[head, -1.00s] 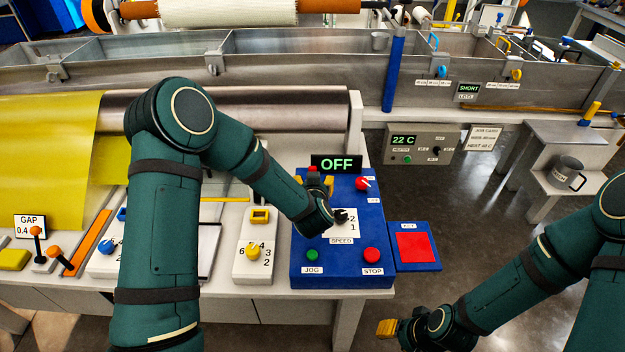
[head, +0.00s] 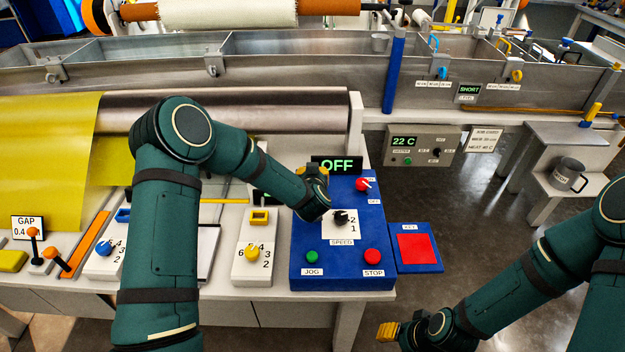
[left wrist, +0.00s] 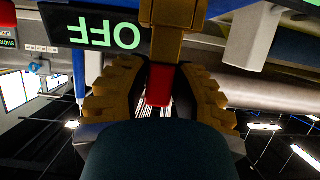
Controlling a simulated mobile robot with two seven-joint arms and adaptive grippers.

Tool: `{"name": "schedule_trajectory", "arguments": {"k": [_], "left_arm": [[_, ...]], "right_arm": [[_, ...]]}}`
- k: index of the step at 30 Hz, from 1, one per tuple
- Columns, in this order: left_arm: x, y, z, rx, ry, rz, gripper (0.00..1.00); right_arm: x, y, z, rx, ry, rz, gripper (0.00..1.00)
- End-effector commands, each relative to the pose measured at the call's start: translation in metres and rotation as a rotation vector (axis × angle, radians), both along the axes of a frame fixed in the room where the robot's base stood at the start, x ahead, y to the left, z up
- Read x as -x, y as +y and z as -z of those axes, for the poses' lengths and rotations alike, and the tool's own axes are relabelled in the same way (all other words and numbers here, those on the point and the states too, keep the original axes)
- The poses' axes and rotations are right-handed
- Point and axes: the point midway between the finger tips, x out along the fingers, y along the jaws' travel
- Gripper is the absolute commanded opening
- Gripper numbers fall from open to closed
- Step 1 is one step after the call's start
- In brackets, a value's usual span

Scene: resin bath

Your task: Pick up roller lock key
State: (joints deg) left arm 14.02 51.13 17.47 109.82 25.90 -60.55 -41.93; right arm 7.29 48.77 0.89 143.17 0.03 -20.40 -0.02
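The red piece (left wrist: 159,85), which looks like the roller lock key, shows between the fingers in the left wrist view, below a brownish-yellow part (left wrist: 176,12). In the head view my gripper hides it. My left gripper (head: 313,169) is at the back of the blue control panel (head: 300,235), just in front of the OFF display (head: 337,165). Its yellow fingers are close together and appear shut on the red piece, one on each side. My right gripper (head: 388,331) is low at the bottom, off the table; its finger opening is not clear.
A blue pad labelled KEY with a red square (head: 417,248) adjoins the panel's right side. The panel carries a red knob (head: 362,184), a black speed knob (head: 341,217), a green JOG button (head: 312,257) and a red STOP button (head: 372,256). A steel roller (head: 230,110) lies behind.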

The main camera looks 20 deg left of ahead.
Motion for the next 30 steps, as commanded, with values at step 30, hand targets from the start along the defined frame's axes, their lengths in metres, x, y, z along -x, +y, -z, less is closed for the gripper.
{"name": "schedule_trajectory", "arguments": {"k": [30], "left_arm": [[0.000, 0.000, -0.081, 0.001, -0.003, -0.001, 0.00]], "right_arm": [[0.004, 0.001, -0.022, -0.002, 0.010, -0.002, 0.47]]}}
